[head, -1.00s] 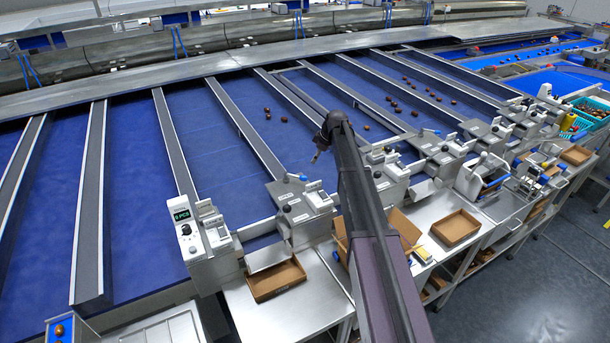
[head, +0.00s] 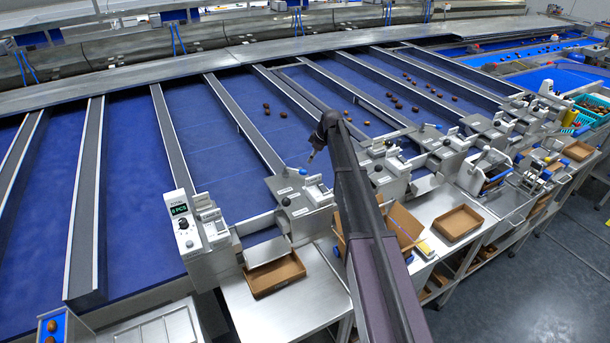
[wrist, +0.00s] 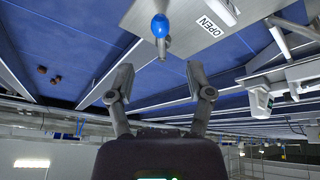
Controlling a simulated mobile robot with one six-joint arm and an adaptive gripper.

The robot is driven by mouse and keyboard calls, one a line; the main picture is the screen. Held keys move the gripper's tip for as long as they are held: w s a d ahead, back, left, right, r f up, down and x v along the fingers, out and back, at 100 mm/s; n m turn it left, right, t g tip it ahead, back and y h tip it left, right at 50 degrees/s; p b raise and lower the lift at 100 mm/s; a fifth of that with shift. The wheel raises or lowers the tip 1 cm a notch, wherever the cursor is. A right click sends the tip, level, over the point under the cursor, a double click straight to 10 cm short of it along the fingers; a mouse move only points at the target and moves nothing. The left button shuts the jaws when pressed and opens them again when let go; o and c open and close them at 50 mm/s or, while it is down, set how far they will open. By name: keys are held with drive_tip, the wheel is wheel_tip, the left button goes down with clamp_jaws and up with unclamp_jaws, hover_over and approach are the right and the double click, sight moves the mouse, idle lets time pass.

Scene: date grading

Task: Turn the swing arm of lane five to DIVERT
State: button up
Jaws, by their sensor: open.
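My gripper (wrist: 160,67) is open and empty in the wrist view, its two fingers spread apart. A blue knob (wrist: 160,26) on a short grey lever is ahead of the fingers, roughly in line with the gap between them and not touching them. A grey plate (wrist: 185,42) with an OPEN label (wrist: 208,26) lies beside it. In the head view my gripper (head: 314,154) hangs at the end of the dark arm, near a blue knob (head: 302,171) on a lane-end station (head: 300,197). The lane number and any DIVERT mark cannot be read.
Blue lanes (head: 130,150) run between grey dividers (head: 172,140), with brown dates on some. A control box (head: 182,222) with a green display stands left of the station. Cardboard trays (head: 262,293) sit on the steel shelf below. More stations stand to the right.

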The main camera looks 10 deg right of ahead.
sight(305, 171)
drive_tip(key=shift+b+x, duration=4.25)
drive_tip(key=shift+x, duration=0.7)
drive_tip(key=shift+d, duration=0.1)
clamp_jaws()
